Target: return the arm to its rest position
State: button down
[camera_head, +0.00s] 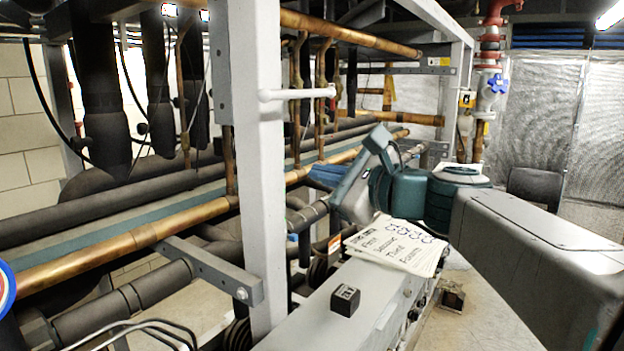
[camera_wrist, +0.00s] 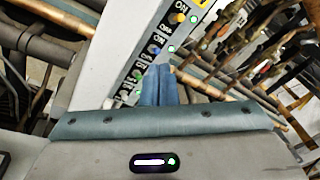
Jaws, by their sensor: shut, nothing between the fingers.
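My arm (camera_head: 410,195) reaches in from the right of the head view, bent over the grey ledge of the rack. In the wrist view my gripper (camera_wrist: 158,72) has its two blue fingers together, with nothing between them. I cannot tell the exact gap between fingertips and panel.
A white upright post (camera_head: 255,150) and copper pipes (camera_head: 130,250) fill the left and middle. A handwritten paper (camera_head: 395,246) and a small black block (camera_head: 345,300) lie on the grey ledge (camera_head: 310,325). A blue valve wheel (camera_head: 498,83) is at the back right.

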jog(key=s+f+n+g+h, duration=0.3)
jog(key=s+f+n, duration=0.25)
jog(key=f, duration=0.55)
jog(key=s+d+f+n+g+h, duration=0.3)
jog(key=s+d+f+n+h, duration=0.1)
jog(key=f, duration=0.6)
jog(key=s+d+f+n+g+h, duration=0.2)
jog(key=s+d+f+n+h, duration=0.3)
jog(key=s+d+f+n, duration=0.2)
notch_tip(320, 180, down, 3)
jog(key=s+n, duration=0.2)
jog(key=n, duration=0.1)
jog(key=shift+s+d+f+g+b, duration=0.2)
jog(key=shift+s+d+g+b, duration=0.1)
jog(key=shift+g, duration=0.1)
